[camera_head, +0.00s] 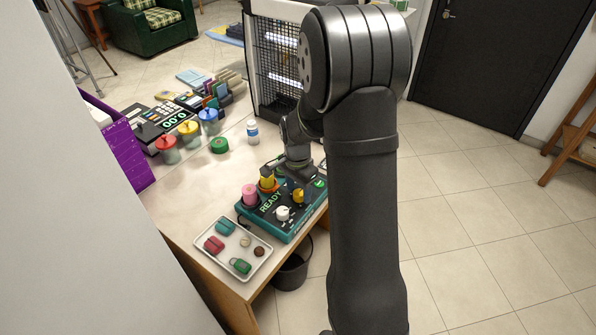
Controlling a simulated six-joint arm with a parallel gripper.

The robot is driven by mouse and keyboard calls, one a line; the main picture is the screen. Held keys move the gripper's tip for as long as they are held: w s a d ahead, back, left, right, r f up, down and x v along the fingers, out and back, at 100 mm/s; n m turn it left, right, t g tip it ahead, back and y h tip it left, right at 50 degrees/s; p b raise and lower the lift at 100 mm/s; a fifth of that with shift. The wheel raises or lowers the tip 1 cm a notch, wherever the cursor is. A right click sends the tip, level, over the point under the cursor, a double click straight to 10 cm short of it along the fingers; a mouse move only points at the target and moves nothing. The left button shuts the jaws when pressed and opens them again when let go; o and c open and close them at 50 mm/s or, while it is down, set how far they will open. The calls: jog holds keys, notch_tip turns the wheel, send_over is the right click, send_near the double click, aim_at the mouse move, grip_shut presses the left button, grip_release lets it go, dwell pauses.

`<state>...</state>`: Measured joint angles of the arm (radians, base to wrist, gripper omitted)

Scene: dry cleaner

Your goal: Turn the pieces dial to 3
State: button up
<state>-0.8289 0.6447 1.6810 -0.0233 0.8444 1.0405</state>
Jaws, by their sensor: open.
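A teal control panel (281,233) with a lit READY display (269,203) sits at the table's near right edge. It carries a white knob (283,213) and a yellow knob (298,196), and a green button (319,184) at its right. The labels are too small to read, so I cannot tell which knob is the pieces dial or its setting. My gripper (297,179) points down just behind the yellow knob, over the panel's far side. It is open, its fingertips hard to make out. I cannot tell whether it touches anything.
A pink spool (250,194) and a yellow cone (267,174) stand at the panel's left and back. A white tray (238,225) with small items lies in front. The table's middle is clear.

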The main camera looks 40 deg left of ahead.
aim_at(297, 191)
notch_tip(297, 191, up, 17)
jog(key=shift+a+f, duration=0.15)
jog(key=shift+a, duration=0.15)
dwell(0.5)
jog(key=f, duration=1.7)
jog(key=shift+d+f, duration=0.2)
jog(key=shift+d, duration=0.1)
